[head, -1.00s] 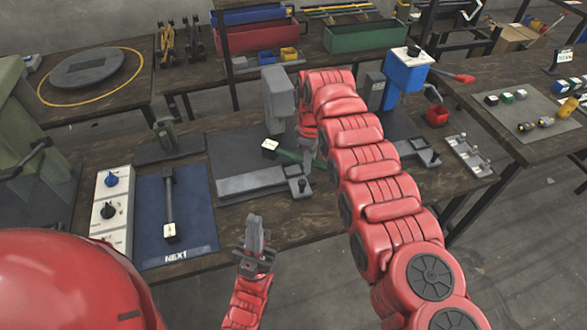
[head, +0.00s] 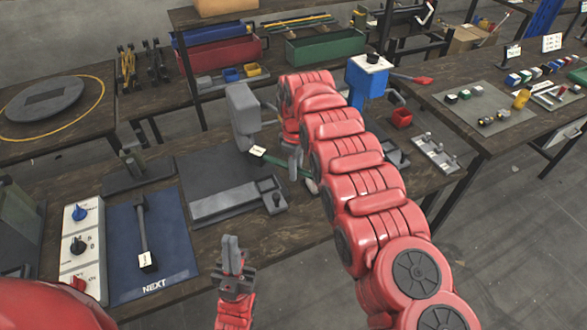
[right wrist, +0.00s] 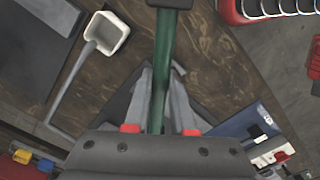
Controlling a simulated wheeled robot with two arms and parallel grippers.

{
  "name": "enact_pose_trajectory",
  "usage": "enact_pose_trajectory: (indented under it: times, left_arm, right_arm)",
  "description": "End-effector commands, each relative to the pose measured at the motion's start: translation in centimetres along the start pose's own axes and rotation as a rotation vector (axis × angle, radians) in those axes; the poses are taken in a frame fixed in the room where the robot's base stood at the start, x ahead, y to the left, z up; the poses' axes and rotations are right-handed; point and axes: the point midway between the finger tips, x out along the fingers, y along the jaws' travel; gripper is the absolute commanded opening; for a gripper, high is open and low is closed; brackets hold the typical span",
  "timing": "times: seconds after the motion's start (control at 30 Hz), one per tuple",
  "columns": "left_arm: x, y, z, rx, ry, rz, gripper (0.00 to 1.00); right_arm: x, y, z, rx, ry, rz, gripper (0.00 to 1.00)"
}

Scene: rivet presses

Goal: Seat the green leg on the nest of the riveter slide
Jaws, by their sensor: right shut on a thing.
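The green leg (head: 292,165) is in my right gripper, above the bench by the grey riveter (head: 243,115). A white tag (head: 258,151) is at its left end. In the right wrist view the leg (right wrist: 164,70) runs between both fingers of my right gripper (right wrist: 160,92), which is shut on it. The leg is apart from the slide. My left gripper (head: 232,252) is empty, fingers together, before the bench.
A blue NEXT mat (head: 175,255) with a dark tagged leg (head: 142,220) and a switch panel (head: 80,250) lie left. A blue press (head: 367,80), red bin (head: 401,118) and grey tray (head: 435,152) stand right. A pale cup (right wrist: 107,33) is near the right gripper.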

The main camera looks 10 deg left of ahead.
Motion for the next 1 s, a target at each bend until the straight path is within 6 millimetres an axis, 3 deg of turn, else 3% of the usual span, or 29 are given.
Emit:
enact_pose_trajectory:
  times: [1.0]
  left_arm:
    - [0.0, 0.0, 0.0, 0.0, 0.0, 0.0, 0.0]
  right_arm:
    - [-1.0, 1.7, 1.7, 0.104, 0.001, 0.0, 0.0]
